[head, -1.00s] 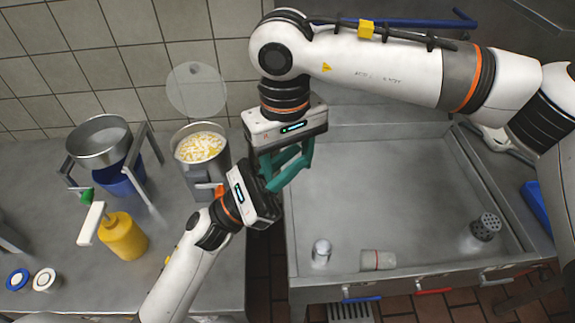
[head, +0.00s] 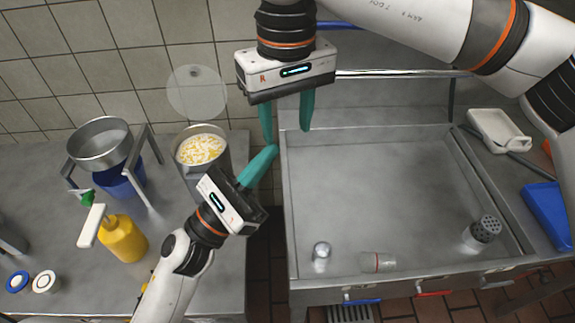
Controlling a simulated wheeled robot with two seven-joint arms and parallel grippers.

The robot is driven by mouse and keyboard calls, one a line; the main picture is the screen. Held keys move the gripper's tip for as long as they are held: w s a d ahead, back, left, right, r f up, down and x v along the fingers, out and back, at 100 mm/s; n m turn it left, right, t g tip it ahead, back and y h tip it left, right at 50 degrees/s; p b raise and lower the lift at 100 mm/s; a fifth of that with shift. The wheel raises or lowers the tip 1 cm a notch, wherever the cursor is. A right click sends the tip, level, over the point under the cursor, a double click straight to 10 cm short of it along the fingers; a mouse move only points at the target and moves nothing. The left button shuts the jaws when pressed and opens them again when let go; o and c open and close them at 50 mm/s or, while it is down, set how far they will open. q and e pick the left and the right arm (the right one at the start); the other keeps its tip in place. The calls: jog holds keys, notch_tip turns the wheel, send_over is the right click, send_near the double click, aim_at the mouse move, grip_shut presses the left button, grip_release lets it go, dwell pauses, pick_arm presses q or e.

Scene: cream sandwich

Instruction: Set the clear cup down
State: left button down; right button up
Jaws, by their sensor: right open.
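A clear cup (head: 378,262) with a thin red line lies on its side on the floor of the metal basin (head: 365,190), near its front wall. Neither gripper touches it. My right gripper (head: 286,128) is open and empty, pointing down above the basin's back left corner. My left gripper (head: 270,152) is up and left of the basin, pointing up and right, close beside the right gripper's fingers. Its teal fingers overlap in this view, so I cannot tell whether they are open or shut. I see nothing held in them.
A small metal-topped container (head: 321,257) and a perforated shaker (head: 482,231) stand in the basin. Left are a pot of pale yellow pieces (head: 201,150), a metal bowl on a stand (head: 100,148) and a yellow pump bottle (head: 124,238). The basin's middle is clear.

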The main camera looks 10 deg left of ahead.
jog(key=m, duration=2.4)
send_near(372, 259)
pick_arm(q)
jog(key=shift+a+r, duration=0.15)
jog(key=shift+r, duration=0.05)
pick_arm(e)
notch_tip(372, 259, down, 10)
jog(key=shift+f, duration=0.15)
jog(key=shift+c, duration=0.4)
jog(key=c, duration=0.5)
pick_arm(q)
jog(key=c, duration=1.7)
grip_release()
